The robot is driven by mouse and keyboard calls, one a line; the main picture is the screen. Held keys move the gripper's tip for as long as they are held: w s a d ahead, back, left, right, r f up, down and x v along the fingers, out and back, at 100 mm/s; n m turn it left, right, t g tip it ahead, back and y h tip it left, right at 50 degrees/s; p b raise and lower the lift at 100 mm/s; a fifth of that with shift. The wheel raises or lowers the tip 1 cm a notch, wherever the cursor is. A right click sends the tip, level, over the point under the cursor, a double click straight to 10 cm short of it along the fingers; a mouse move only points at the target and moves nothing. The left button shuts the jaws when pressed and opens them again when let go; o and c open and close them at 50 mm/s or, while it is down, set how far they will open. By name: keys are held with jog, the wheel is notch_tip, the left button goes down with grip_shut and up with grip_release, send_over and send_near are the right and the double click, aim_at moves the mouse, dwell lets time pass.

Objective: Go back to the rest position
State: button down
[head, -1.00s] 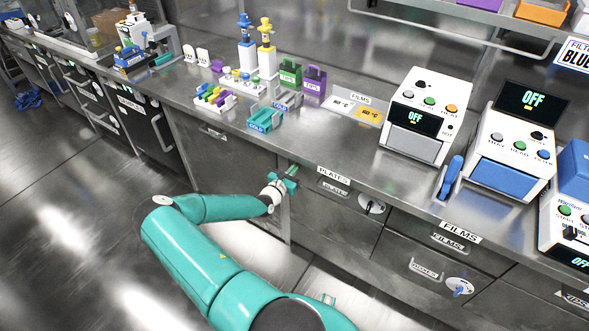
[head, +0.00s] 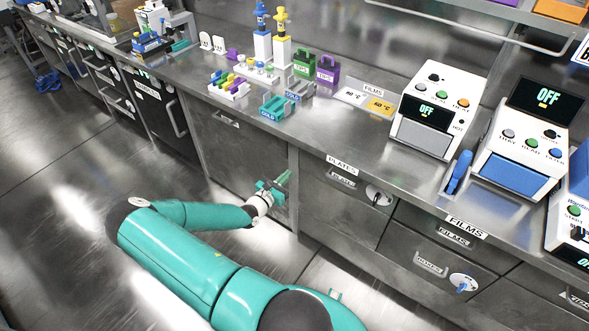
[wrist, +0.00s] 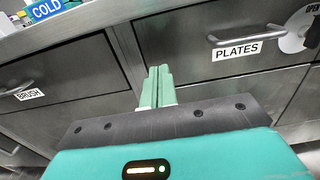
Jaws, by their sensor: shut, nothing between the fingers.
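My gripper (head: 284,178) is at the end of my teal arm, in front of the steel cabinet fronts and below the bench top. In the wrist view its two pale green fingers (wrist: 157,88) are together with nothing between them. They point toward the seam between the drawer labelled BRUSH (wrist: 55,80) and the drawer labelled PLATES (wrist: 225,65). The gripper appears apart from the fronts, though the exact gap is hard to tell.
The steel bench (head: 330,130) carries a teal COLD block (head: 277,107), a tube rack (head: 228,88), pipettes and two devices showing OFF (head: 430,112). Drawers with handles and round dials line the front at right. Open floor (head: 60,200) lies at left.

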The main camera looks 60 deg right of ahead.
jog(key=shift+w+a, duration=0.15)
jog(key=shift+a, duration=0.75)
jog(key=w+a+r+m+y, duration=0.3)
jog(key=a+r+m+y, duration=0.35)
jog(key=a+r, duration=0.55)
jog(key=w+a+r+m+y, duration=0.45)
jog(key=a+r+m, duration=0.4)
jog(key=a, duration=0.45)
jog(key=s+a+r+t+y, duration=0.3)
jog(key=s+a+r+t, duration=0.1)
jog(key=a+r, duration=0.6)
jog(key=s+a+r+m+t+y, duration=0.1)
jog(key=s+a+r+t+y, duration=0.2)
jog(key=a+r, duration=0.7)
jog(key=s+a+t, duration=0.1)
jog(key=a, duration=0.1)
jog(key=shift+s+a+y, duration=0.35)
jog(key=shift+y, duration=0.05)
jog(key=shift+d, duration=0.15)
